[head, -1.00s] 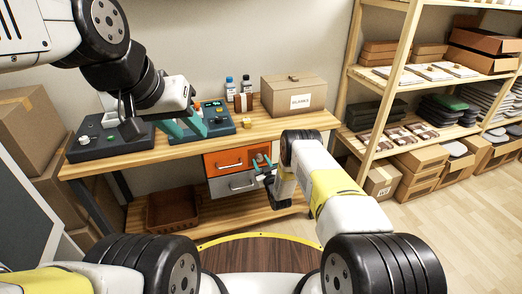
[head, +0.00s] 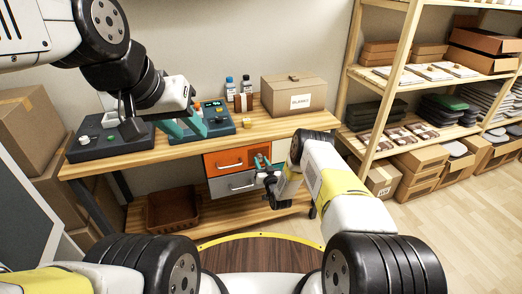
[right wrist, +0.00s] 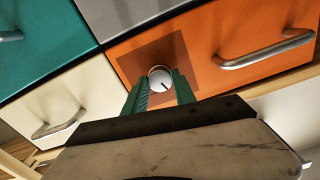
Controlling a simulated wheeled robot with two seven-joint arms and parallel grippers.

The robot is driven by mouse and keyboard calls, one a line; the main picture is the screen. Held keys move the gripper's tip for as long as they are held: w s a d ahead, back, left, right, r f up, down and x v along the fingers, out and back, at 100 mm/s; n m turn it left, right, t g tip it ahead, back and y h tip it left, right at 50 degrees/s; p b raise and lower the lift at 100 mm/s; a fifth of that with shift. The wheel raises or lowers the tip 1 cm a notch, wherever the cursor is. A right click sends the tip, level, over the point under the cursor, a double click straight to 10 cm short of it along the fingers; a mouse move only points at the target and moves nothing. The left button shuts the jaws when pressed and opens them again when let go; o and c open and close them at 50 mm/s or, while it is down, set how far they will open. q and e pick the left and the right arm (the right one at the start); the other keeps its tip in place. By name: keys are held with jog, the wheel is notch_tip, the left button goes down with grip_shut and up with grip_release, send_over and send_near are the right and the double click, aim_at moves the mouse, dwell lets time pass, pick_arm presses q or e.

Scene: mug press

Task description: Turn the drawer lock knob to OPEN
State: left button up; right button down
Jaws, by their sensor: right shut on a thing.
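The drawer lock knob (right wrist: 160,79) is a small round pale knob with a dark pointer mark, on a darker square patch of the orange drawer (right wrist: 218,62). My right gripper (right wrist: 161,90) is shut on the knob, one green finger on each side. In the head view the orange drawer (head: 226,161) sits under the tabletop and my right gripper (head: 262,167) is at its right end; the knob itself is too small to make out there. No OPEN lettering can be read. My left gripper (head: 184,128) is above the table by the control box; its jaw state is unclear.
A grey drawer (head: 232,184) with a bar handle is below the orange one. The tabletop (head: 165,150) holds a control box (head: 213,121), a dark press base (head: 105,142), bottles and a cardboard box (head: 294,95). A shelf rack stands at the right.

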jog(key=m, duration=0.6)
jog(key=shift+m, duration=0.3)
jog(key=m, duration=0.4)
jog(key=shift+m, duration=0.7)
jog(key=c, duration=1)
grip_release()
jog(key=shift+s, duration=0.1)
jog(key=v, duration=0.7)
jog(key=shift+s+d, duration=0.1)
jog(key=shift+s, duration=0.2)
